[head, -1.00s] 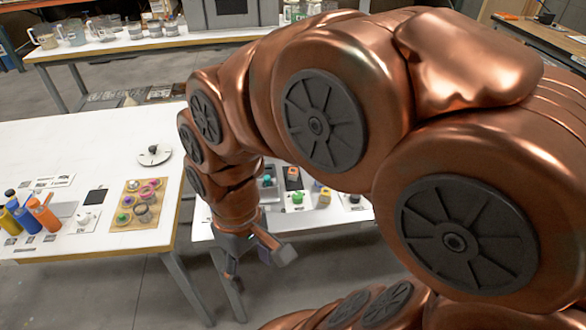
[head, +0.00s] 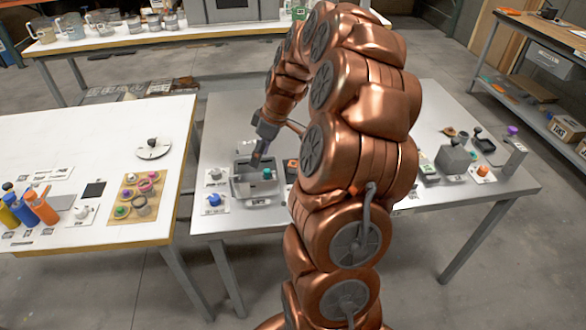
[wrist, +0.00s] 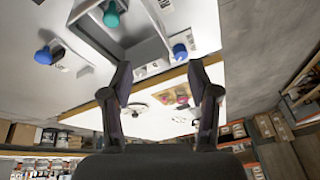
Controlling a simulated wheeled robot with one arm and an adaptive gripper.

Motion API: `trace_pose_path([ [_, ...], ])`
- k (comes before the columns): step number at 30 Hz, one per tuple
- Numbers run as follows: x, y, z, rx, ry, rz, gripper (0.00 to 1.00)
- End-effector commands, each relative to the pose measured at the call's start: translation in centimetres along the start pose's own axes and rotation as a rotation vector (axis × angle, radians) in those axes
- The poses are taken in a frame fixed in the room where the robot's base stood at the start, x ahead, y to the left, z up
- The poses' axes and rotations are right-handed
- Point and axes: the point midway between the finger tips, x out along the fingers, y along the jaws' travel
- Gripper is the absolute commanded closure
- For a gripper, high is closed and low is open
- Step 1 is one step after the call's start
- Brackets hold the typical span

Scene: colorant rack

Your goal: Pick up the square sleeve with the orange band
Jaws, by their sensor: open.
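No square sleeve with an orange band can be made out for certain. In the head view, a small orange-topped piece (head: 291,163) shows on the right table, partly hidden by my arm and too small to identify. My gripper (head: 257,160) points down over the left part of that table, above a grey tray (head: 238,190). In the wrist view, my gripper (wrist: 160,80) is open, with nothing between its fingers. A teal knob (head: 267,173) stands in the tray and also shows in the wrist view (wrist: 111,14).
A blue knob (head: 214,198) sits left of the tray. The left table (head: 100,150) holds yellow, blue and orange bottles (head: 42,206) and a tan board (head: 128,207) with rings. My arm hides the table's middle.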

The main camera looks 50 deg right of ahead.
Motion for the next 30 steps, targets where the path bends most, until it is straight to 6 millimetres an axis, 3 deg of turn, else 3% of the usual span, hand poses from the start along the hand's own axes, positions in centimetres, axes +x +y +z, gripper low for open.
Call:
trace_pose_path([
  [1,0.6,2.4,1.3,0.001,0.014,0.012,0.40],
  [6,1.4,8.7,5.3,-0.026,0.049,0.065,0.40],
  [12,1.8,12.9,8.9,-0.046,0.062,0.112,0.40],
  [17,2.4,13.9,9.9,-0.051,0.063,0.121,0.40],
  [30,5.2,14.1,9.6,-0.052,0.062,0.120,0.40],
])
